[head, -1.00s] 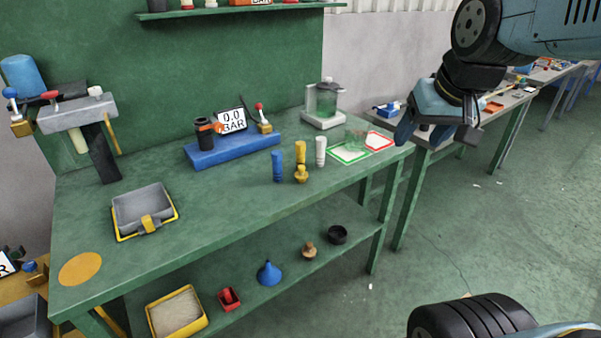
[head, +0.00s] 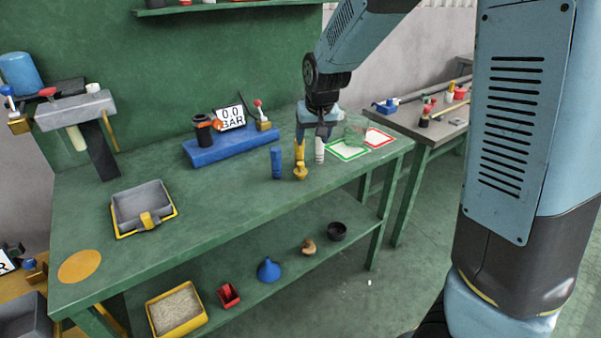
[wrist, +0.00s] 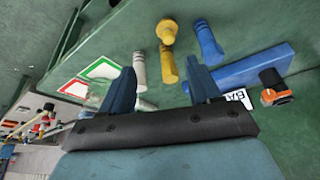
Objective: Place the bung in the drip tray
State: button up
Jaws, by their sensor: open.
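Two stopper-like pieces show, and I cannot tell for sure which is the bung. One is a small yellow knobbed piece (head: 300,173) standing on the green bench, also in the wrist view (wrist: 167,30). The other is a brown knobbed piece (head: 308,247) on the lower shelf. The drip tray (head: 141,207) appears to be the grey tray with yellow trim on the bench's left part. My gripper (head: 312,140) is open and empty, near the yellow and white cylinders behind the yellow piece. In the wrist view its fingers (wrist: 160,80) are spread, with the yellow piece beyond their tips.
Blue (head: 276,163), yellow (wrist: 168,66) and white (head: 319,149) cylinders stand close to the yellow piece. A blue block with a gauge (head: 206,151) lies behind. Green (head: 343,150) and red (head: 377,137) frames lie to the right. The bench between tray and cylinders is clear.

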aim_at(301, 165)
jog(key=x, duration=0.3)
jog(key=a+x, duration=0.1)
jog(key=x, duration=0.6)
jog(key=shift+w+a+f, duration=0.1)
jog(key=shift+w+a, duration=0.15)
jog(key=shift+w, duration=0.05)
jog(key=shift+s+x, duration=0.15)
jog(key=shift+x, duration=1.2)
jog(key=shift+s+x, duration=0.1)
jog(key=shift+x, duration=1.25)
jog(key=shift+a+f, duration=0.1)
jog(key=c, duration=0.9)
jog(key=shift+c, duration=0.2)
